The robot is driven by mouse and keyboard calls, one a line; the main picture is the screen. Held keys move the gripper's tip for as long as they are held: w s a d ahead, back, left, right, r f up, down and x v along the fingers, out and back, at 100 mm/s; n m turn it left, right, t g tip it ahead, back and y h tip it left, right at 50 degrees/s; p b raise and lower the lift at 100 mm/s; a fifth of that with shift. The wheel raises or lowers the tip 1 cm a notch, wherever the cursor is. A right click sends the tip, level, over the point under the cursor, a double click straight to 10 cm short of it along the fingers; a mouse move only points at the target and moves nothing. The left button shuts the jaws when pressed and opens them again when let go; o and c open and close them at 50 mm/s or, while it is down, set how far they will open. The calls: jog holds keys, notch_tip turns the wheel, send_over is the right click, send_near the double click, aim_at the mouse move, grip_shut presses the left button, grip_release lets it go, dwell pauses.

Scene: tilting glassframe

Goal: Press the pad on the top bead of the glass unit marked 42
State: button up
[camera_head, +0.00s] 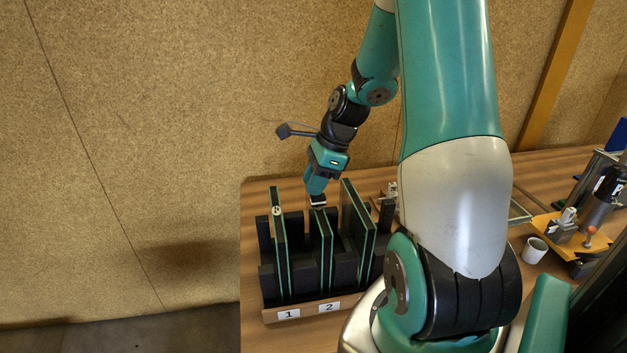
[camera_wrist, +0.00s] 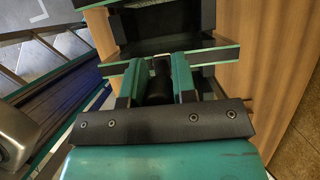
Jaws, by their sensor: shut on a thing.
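Several glass units with green edges stand upright in a black slotted rack (camera_head: 268,285): a left unit (camera_head: 280,255), a middle unit (camera_head: 327,255) and a tall right unit (camera_head: 362,222). The left unit has a small round white mark near its top; its number is too small to read. No 42 is legible. My gripper (camera_head: 317,198) is above the top of the middle unit. In the wrist view its fingers (camera_wrist: 158,85) are shut on a dark rounded piece (camera_wrist: 160,72), close to a green glass edge (camera_wrist: 222,54). Contact with the glass cannot be told.
The rack's front carries the labels 1 (camera_head: 289,314) and 2 (camera_head: 329,306). A white cup (camera_head: 534,250) and an orange fixture (camera_head: 575,238) stand to the right on the wooden table (camera_head: 530,165). A cork-like wall (camera_head: 150,120) rises behind.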

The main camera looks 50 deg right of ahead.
jog(key=shift+r+p, duration=3.15)
jog(key=shift+r, duration=0.05)
